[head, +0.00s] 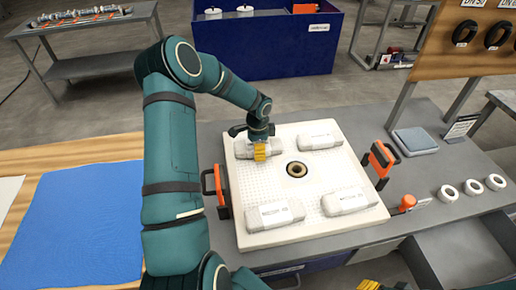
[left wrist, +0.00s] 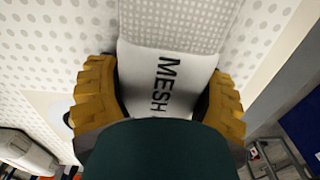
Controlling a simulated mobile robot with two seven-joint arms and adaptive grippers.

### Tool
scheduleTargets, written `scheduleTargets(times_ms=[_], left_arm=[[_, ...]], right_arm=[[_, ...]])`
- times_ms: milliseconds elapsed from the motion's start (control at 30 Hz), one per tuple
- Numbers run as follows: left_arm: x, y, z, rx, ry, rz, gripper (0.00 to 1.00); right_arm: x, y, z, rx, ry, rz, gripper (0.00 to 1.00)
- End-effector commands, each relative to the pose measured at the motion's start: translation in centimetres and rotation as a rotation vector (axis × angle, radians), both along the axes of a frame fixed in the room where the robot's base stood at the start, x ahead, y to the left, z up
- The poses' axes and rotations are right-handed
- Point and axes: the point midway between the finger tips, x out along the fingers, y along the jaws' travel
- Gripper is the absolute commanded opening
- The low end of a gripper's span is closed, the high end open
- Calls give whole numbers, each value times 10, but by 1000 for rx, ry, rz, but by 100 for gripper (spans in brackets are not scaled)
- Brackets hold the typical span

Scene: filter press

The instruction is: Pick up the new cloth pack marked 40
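A white filter plate (head: 310,222) with a dimpled face and a round centre hole (head: 297,169) lies on the grey bench. Several pale cloth packs with white bands lie near its corners, including far right (head: 319,141), near left (head: 275,215) and near right (head: 347,201). My left gripper (head: 261,152) is down at the far-left pack (head: 242,147). In the left wrist view its yellow fingers flank that pack's white band (left wrist: 165,75), which reads MESH; its number is hidden. I cannot tell whether they press on it. My right gripper (head: 372,285) barely shows at the bottom edge.
Orange-and-black handles (head: 381,158) (head: 217,190) stand at the plate's right and left sides. A blue cloth (head: 85,220) lies on the wooden table at left. White rings (head: 472,187) and a grey-blue pad (head: 415,141) are on the bench at right. A dark blue cabinet (head: 265,45) stands behind.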

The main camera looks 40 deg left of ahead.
Motion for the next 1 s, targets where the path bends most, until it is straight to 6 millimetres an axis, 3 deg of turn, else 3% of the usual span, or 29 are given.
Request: scheduleTargets(times_ms=[467,1000], left_arm=[[0,0,5,1,-1,0,28],[0,0,93,1,-1,0,28]], right_arm=[[0,0,1,0,-1,0,47],[5,-1,14,-2,-11,-8,47]])
